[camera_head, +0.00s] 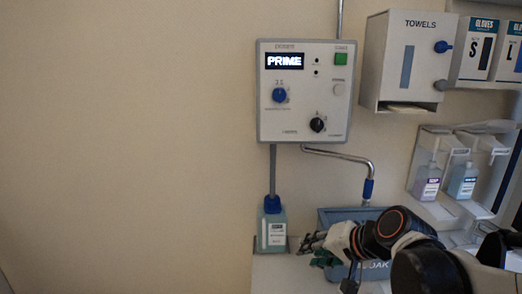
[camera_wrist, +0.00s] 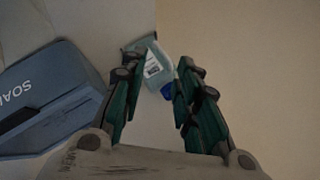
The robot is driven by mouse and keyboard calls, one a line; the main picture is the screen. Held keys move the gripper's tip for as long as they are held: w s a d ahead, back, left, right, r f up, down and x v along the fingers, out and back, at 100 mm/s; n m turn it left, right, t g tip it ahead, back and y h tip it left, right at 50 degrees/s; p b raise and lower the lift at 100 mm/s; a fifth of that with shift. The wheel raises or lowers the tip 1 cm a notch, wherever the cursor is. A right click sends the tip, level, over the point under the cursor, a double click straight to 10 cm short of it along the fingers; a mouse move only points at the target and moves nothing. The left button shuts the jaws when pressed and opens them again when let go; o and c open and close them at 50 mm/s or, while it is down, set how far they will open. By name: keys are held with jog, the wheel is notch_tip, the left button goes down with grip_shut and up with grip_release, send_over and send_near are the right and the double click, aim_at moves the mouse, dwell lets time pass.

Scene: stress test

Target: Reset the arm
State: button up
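My arm reaches in from the lower right of the head view. My gripper (camera_head: 312,243) is at its end, in front of the blue soak bin and just right of a pale green bottle (camera_head: 272,228). In the wrist view my gripper (camera_wrist: 160,75) has its two green fingers apart, with a gap between them. The bottle (camera_wrist: 152,68), with a white label and a blue part, shows beyond the fingertips. Nothing is seen held between the fingers.
The blue bin (camera_head: 335,214) marked SOAK stands close by and fills the left of the wrist view (camera_wrist: 48,98). A wall panel (camera_head: 305,110) reading PRIME hangs above, with a bent metal spout (camera_head: 345,156). A towel box (camera_head: 408,60), glove boxes and dispenser bottles are at right. The wall at left is bare.

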jog(key=s+d+n+h, duration=0.2)
jog(key=s+d, duration=0.1)
jog(key=s, duration=0.4)
jog(key=s+d+f+n+h, duration=0.1)
jog(key=s+d+n+h, duration=0.1)
jog(key=s, duration=0.6)
jog(key=shift+s+d+n+h, duration=0.35)
jog(key=shift+d+h, duration=0.45)
jog(key=shift+d, duration=0.4)
jog(key=shift+c, duration=0.3)
dwell(0.8)
